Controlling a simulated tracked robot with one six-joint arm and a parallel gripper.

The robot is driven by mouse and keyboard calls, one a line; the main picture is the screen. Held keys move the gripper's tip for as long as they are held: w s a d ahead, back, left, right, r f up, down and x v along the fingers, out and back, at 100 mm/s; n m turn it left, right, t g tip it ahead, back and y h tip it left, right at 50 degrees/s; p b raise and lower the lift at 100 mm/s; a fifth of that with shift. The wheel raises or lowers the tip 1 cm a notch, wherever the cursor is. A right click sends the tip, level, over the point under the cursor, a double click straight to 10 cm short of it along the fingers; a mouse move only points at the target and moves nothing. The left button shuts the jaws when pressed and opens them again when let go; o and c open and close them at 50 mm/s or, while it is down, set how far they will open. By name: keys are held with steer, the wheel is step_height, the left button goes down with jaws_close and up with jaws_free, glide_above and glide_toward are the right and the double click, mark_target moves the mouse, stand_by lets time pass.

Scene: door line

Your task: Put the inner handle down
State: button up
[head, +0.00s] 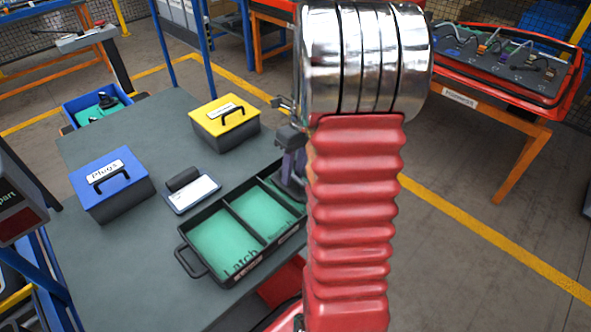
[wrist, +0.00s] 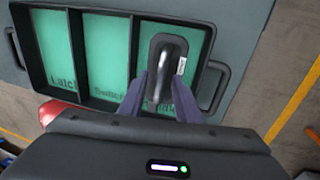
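Whether the plate touches the compartment floor cannot be seen. In the head view my gripper (head: 291,168) is at the right end of the tray (head: 215,205), and my arm partly hides it. The left and middle compartments show bare green floors.
On the grey table stand a blue-lidded box (head: 108,185), a yellow-lidded box (head: 226,122) and a small device with a white label (head: 192,193). A blue bin (head: 97,105) is at the far left edge.

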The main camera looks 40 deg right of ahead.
steer(key=v, duration=1.2)
steer(key=shift+r, duration=0.1)
stand_by(0.4)
steer(key=shift+a, duration=0.1)
steer(key=s+a+r+n+t+h, duration=0.1)
steer(key=a+r+n, duration=0.1)
steer(key=a+n, duration=0.6)
steer(key=s+a+r+n+t+h, duration=0.1)
steer(key=a+r+n, duration=0.2)
steer(key=a+n, duration=0.5)
steer(key=s+a+n+t, duration=0.1)
steer(key=s+a+n, duration=0.3)
steer(key=n, duration=0.5)
steer(key=s+a+f+n+t, duration=0.1)
steer(key=s+a+n, duration=0.3)
steer(key=a+n, duration=0.5)
steer(key=shift+n+t, duration=0.8)
